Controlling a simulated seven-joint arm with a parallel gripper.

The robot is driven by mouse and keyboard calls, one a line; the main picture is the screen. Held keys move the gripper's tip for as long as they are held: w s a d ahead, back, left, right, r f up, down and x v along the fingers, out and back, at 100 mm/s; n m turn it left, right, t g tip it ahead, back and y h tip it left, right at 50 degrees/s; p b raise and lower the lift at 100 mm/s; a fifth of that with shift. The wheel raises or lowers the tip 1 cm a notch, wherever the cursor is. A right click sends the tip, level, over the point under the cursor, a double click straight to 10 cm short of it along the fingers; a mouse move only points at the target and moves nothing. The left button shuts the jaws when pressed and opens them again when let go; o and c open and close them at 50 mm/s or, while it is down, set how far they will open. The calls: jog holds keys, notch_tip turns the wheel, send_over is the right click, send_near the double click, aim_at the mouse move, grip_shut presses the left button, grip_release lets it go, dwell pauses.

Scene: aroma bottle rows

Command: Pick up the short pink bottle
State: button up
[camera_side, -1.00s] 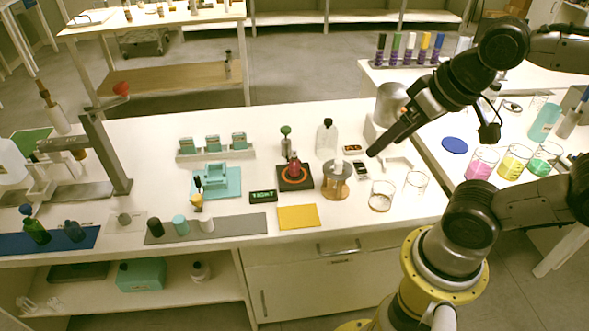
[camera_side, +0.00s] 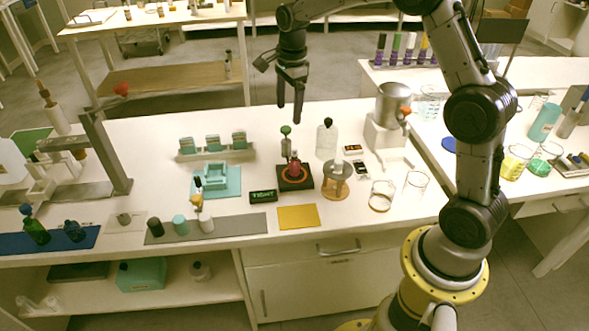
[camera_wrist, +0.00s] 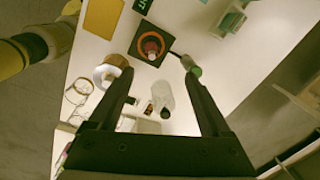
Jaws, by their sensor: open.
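A small pinkish-red vessel (camera_side: 295,169) stands on a black plate with an orange ring (camera_side: 295,183) near the table's middle. It also shows from above in the wrist view (camera_wrist: 152,45). I cannot tell surely whether it is the short pink bottle; no other pink bottle shows clearly. My gripper (camera_side: 290,112) points down, open and empty, above the back of the table, higher than the vessel. In the wrist view the vessel lies beyond the fingertips of my gripper (camera_wrist: 159,75).
A green-topped stand (camera_side: 286,132) rises beside the plate. A clear bottle with black cap (camera_side: 326,140) and a round stand (camera_side: 336,180) are to its right. A teal rack (camera_side: 216,180) and a yellow sheet (camera_side: 297,216) lie nearby.

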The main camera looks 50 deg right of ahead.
jog(key=g, duration=0.1)
send_near(294, 157)
jog(key=f, duration=0.3)
jog(key=d+f, duration=0.1)
jog(key=f, duration=0.1)
jog(key=shift+w+f, duration=0.2)
jog(key=shift+w, duration=0.2)
jog(key=shift+s+f, duration=0.2)
jog(key=shift+f, duration=2.95)
grip_shut()
